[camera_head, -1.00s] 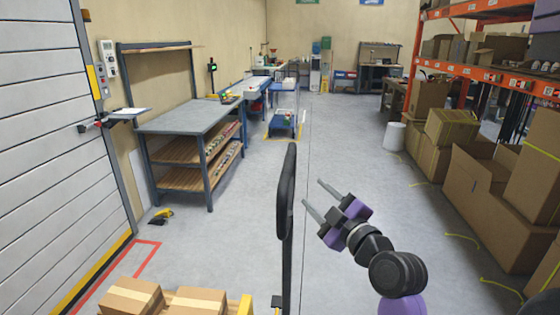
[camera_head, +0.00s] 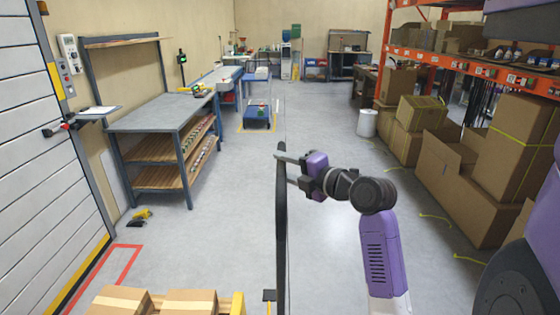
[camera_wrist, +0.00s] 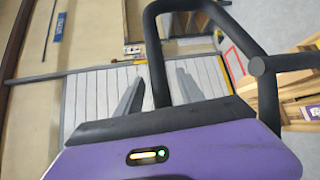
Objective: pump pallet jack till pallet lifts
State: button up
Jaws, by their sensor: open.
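The pallet jack's black handle (camera_head: 281,235) stands upright near the middle of the head view, seen edge-on. In the wrist view the gripper fingers (camera_wrist: 158,92) point at the loop. I cannot tell whether they touch it. The pallet (camera_head: 238,304) shows only at the bottom edge, with cardboard boxes (camera_head: 190,302) on it. The jack's forks are hidden.
A workbench (camera_head: 170,112) stands at the left, near a roller door (camera_head: 25,160). Cardboard boxes (camera_head: 470,185) and an orange rack (camera_head: 470,70) line the right. A yellow-and-black tool (camera_head: 140,217) lies on the floor.

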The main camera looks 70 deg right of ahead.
jog(key=shift+x, duration=0.95)
jog(key=shift+c, duration=0.5)
grip_shut()
dwell(0.3)
